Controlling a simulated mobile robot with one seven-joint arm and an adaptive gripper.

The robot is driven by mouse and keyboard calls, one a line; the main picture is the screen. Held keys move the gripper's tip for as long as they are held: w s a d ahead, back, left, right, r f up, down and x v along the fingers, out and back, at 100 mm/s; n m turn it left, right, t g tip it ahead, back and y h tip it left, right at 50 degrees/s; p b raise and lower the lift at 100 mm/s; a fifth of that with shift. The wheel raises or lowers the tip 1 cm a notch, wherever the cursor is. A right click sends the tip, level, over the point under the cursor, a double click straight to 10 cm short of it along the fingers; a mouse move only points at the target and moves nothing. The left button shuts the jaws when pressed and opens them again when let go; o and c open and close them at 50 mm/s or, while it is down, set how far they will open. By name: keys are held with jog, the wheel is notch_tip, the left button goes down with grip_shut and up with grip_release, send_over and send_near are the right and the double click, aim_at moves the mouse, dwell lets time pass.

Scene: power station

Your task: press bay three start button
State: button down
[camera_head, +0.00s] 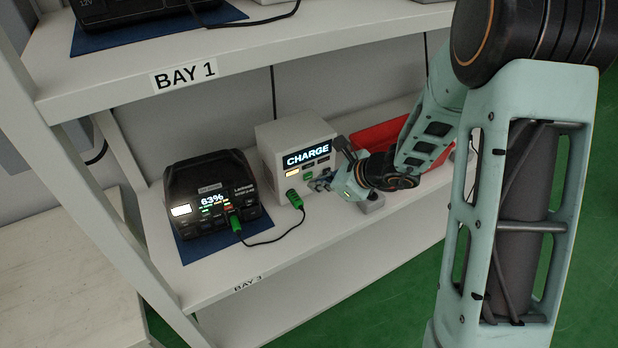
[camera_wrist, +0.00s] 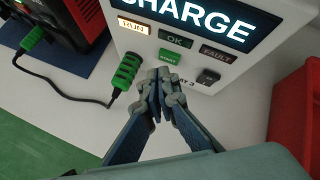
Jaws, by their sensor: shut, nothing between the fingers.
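The bay three charger (camera_head: 268,150) is a white box on the lower shelf. Its display reads CHARGE in both views. The green START button (camera_wrist: 168,59) is on its front, below the OK lamp (camera_wrist: 175,40). The RUN lamp (camera_wrist: 134,27) is lit amber; OK and FAULT (camera_wrist: 216,54) look dark. My gripper (camera_wrist: 160,77) is shut and empty, its fingertips just below the START button in the wrist view. I cannot tell whether they touch the panel. In the head view my gripper (camera_head: 323,184) is at the charger's front right.
A green plug (camera_wrist: 125,72) is in the charger left of my fingers, its cable running to a black battery (camera_head: 190,183) showing 63% on a blue mat. A black rocker switch (camera_wrist: 208,77) is right of START. A red bin (camera_head: 375,135) stands right. The BAY 1 shelf (camera_head: 250,48) is above.

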jog(key=shift+s+d+b, duration=0.35)
jog(key=shift+s+d, duration=0.2)
jog(key=shift+s, duration=0.3)
jog(key=shift+s+d+b, duration=0.3)
jog(key=shift+s+d, duration=0.3)
jog(key=shift+s, duration=0.2)
jog(key=shift+s+d+b, duration=0.35)
jog(key=shift+s+d, duration=0.2)
jog(key=shift+s, duration=0.3)
